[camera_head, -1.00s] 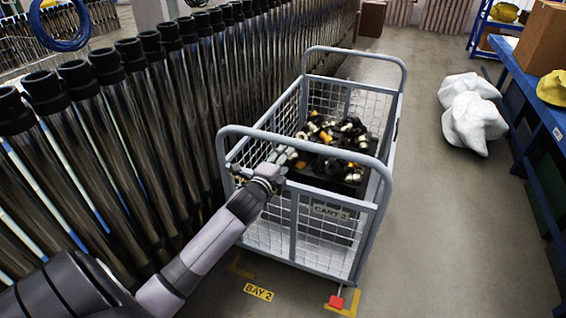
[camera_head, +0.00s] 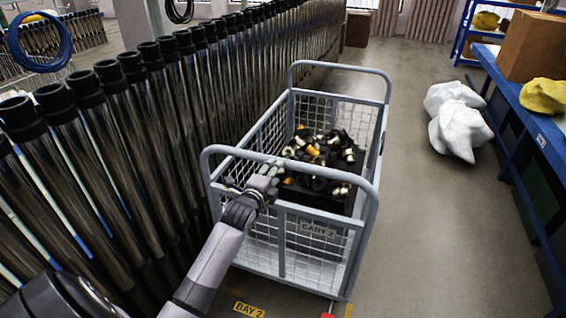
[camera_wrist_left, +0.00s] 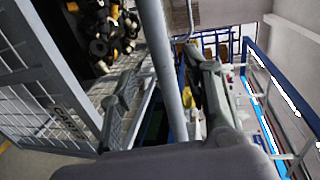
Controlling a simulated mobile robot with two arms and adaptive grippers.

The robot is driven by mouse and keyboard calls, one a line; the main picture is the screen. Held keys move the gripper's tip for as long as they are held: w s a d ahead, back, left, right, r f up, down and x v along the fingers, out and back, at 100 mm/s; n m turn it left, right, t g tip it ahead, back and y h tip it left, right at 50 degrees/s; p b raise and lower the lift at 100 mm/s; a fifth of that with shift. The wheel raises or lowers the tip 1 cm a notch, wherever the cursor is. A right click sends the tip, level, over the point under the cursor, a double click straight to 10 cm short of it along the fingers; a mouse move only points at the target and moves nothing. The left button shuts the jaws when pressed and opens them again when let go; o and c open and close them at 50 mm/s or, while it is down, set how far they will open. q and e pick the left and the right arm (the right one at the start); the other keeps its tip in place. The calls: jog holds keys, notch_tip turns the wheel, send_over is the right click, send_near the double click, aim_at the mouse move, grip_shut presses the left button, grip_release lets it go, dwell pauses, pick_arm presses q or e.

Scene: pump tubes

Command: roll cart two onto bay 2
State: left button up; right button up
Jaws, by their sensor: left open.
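Cart two (camera_head: 318,229) is a light grey wire-mesh cart with a "CART 2" plate on its near end and tubular push handles at both ends. It stands upright on the floor, holding a dark box of black, white and orange fittings (camera_head: 318,158). The yellow "BAY 2" floor label (camera_head: 249,310) lies just in front of its near end. My left gripper (camera_head: 262,178) is open at the near handle. In the left wrist view, the handle's grey tube (camera_wrist_left: 163,65) passes between the spread fingers (camera_wrist_left: 160,95). I cannot tell whether they touch it. My right gripper is out of view.
A long row of dark metal tubes (camera_head: 165,110) stands close along the cart's left side. White sacks (camera_head: 458,125) lie on the floor to the right, by a blue bench (camera_head: 520,95).

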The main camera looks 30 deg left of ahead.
pick_arm(q)
jog(key=x, duration=0.7)
jog(key=shift+w+a, duration=0.15)
jog(key=shift+w, duration=0.2)
jog(key=shift+f, duration=0.1)
grip_shut()
dwell(0.4)
